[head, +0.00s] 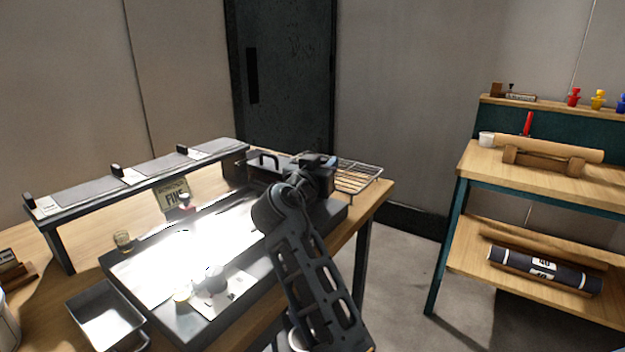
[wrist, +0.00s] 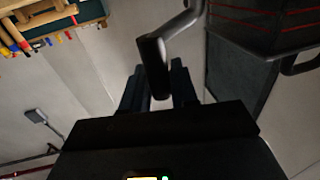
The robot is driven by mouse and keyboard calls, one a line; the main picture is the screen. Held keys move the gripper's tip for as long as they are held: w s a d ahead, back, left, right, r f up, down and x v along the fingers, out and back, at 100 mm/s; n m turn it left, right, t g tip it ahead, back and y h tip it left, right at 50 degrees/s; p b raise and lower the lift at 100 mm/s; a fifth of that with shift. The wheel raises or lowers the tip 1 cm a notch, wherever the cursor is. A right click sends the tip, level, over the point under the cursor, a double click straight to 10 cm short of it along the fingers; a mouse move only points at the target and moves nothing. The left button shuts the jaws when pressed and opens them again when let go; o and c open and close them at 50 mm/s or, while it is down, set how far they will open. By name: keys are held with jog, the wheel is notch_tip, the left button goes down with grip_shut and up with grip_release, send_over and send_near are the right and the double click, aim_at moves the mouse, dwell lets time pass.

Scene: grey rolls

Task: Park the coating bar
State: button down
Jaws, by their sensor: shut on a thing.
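My gripper (head: 318,163) is over the far right end of the dark coating bench (head: 330,214), partly hidden by my own arm in the head view. In the wrist view its two dark fingers (wrist: 157,88) are shut on a dark, bent handle (wrist: 153,58), whose rod rises to the upper right. I cannot tell for sure whether this handle belongs to the coating bar. In the head view the held thing is not clear. A dark loop handle (head: 263,158) shows just left of the gripper.
A wire rack (head: 360,178) lies right of my gripper at the table's end. A raised shelf (head: 140,180) with several grey plates runs along the back. A metal tray (head: 104,316) is at front left. A wooden shelf unit (head: 535,165) with rolls stands right, across open floor.

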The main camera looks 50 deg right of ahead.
jog(key=shift+d, duration=0.2)
jog(key=c, duration=1)
grip_release()
jog(key=shift+b+v, duration=0.35)
jog(key=shift+v, duration=3.5)
